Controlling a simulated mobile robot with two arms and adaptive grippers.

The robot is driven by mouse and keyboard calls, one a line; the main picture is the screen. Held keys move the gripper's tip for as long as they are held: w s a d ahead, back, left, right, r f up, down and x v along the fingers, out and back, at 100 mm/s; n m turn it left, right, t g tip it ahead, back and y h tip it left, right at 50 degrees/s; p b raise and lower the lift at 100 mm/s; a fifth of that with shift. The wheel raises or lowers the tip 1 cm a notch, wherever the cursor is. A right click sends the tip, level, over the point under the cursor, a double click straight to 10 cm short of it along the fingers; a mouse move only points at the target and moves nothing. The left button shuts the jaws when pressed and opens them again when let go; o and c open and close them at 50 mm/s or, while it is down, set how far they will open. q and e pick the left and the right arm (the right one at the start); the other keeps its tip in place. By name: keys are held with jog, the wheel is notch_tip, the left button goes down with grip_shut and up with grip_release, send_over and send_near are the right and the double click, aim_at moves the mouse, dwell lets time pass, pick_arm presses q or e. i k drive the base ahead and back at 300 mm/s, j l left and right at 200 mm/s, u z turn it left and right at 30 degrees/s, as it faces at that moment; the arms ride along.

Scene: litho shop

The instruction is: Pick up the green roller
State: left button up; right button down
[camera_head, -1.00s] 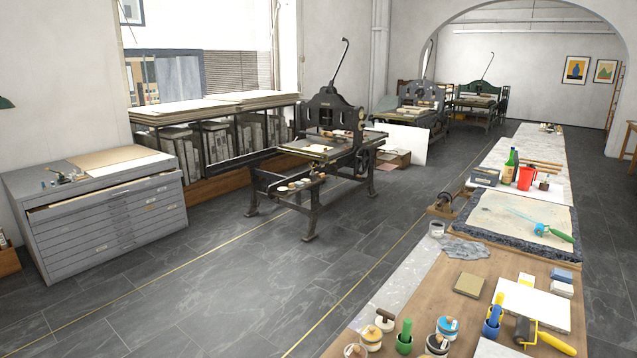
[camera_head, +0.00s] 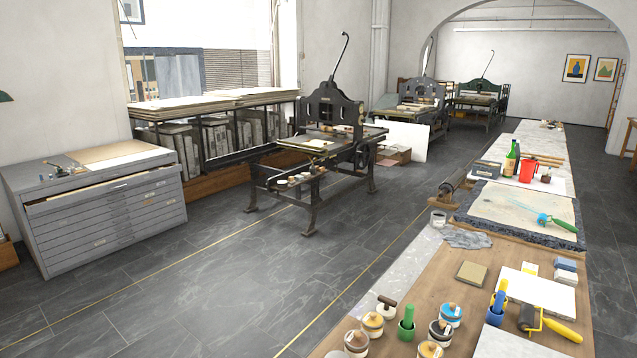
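The green roller (camera_head: 562,228) lies on the pale litho stone (camera_head: 496,208) on the long bench at the right. It has a green handle pointing right and a blue roller head at its left end. A second roller with a yellow handle (camera_head: 562,331) and a dark head lies at the near right end of the bench. Neither of my grippers shows in this view.
The long wooden bench (camera_head: 432,278) runs from the near right to the back. A white slab (camera_head: 536,291), several ink tins and a green bottle (camera_head: 511,160) stand on it. A press (camera_head: 331,133) stands mid-room. Dark floor (camera_head: 225,268) is open left of the bench.

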aim_at(556, 221)
jog(key=z, duration=1.3)
